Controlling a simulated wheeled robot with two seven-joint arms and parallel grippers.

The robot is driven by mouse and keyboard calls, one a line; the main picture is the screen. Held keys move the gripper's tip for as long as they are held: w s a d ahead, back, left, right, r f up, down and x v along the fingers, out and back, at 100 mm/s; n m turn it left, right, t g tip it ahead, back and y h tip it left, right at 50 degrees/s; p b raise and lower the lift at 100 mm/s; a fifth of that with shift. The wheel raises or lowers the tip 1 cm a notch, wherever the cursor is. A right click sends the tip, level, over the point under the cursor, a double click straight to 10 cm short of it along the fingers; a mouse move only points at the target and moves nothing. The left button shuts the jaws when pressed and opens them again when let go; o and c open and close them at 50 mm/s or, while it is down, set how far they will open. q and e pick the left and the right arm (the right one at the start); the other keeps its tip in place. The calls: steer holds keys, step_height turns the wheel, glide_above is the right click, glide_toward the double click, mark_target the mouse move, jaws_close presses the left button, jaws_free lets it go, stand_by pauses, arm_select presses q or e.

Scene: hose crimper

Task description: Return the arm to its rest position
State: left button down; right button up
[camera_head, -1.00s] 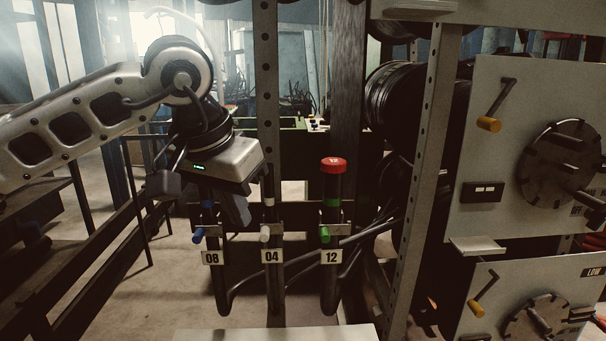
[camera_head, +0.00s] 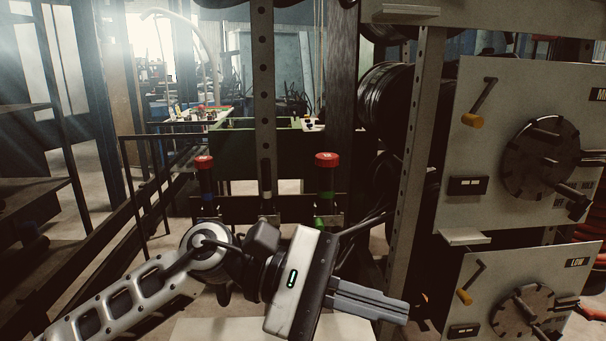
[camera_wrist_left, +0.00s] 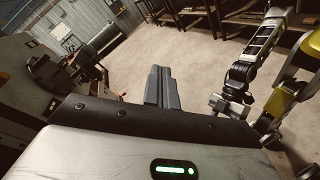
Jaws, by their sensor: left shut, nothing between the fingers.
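My left gripper (camera_head: 372,302) is low in the middle of the head view, its fingers pointing right, shut and empty. The shut fingers (camera_wrist_left: 162,88) also show in the left wrist view, above open floor. A pale bench surface (camera_head: 215,330) lies below the arm. Behind it stand the left tube with a red cap (camera_head: 204,160) and blue band, the middle tube (camera_head: 266,178) without a red cap, and the right tube with a red cap (camera_head: 327,158) and green band. My arm hides their lower parts. My right arm (camera_wrist_left: 250,60) shows in the wrist view; its finger state is unclear.
A perforated upright (camera_head: 415,170) and grey panels (camera_head: 490,130) with cranks and dark dials stand on the right. A black hose coil (camera_head: 385,105) hangs behind. Dark rails and shelving (camera_head: 35,190) are on the left. Open floor (camera_wrist_left: 195,65) shows in the wrist view.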

arm_select(q)
steer(key=w+a+f+m+t+y, duration=0.35)
steer(key=a+f+m+t, duration=0.25)
steer(key=m+t, duration=0.6)
steer(key=w+a+f+m+t+y, duration=0.2)
steer(key=w+a+f+m+t, duration=0.2)
steer(key=a+f+m+t, duration=0.55)
steer(key=s+a+f+n+g+y, duration=0.2)
steer(key=s+f+n, duration=0.4)
steer(key=f, duration=0.3)
steer(key=s+a+f+n+g+y, duration=0.3)
steer(key=s+a+f+n+y, duration=0.1)
steer(key=s+f+n, duration=0.3)
step_height(320, 180, down, 3)
steer(key=shift+s+r+g+y, duration=0.15)
steer(key=shift+r+g+y, duration=0.05)
steer(key=shift+g+y, duration=0.2)
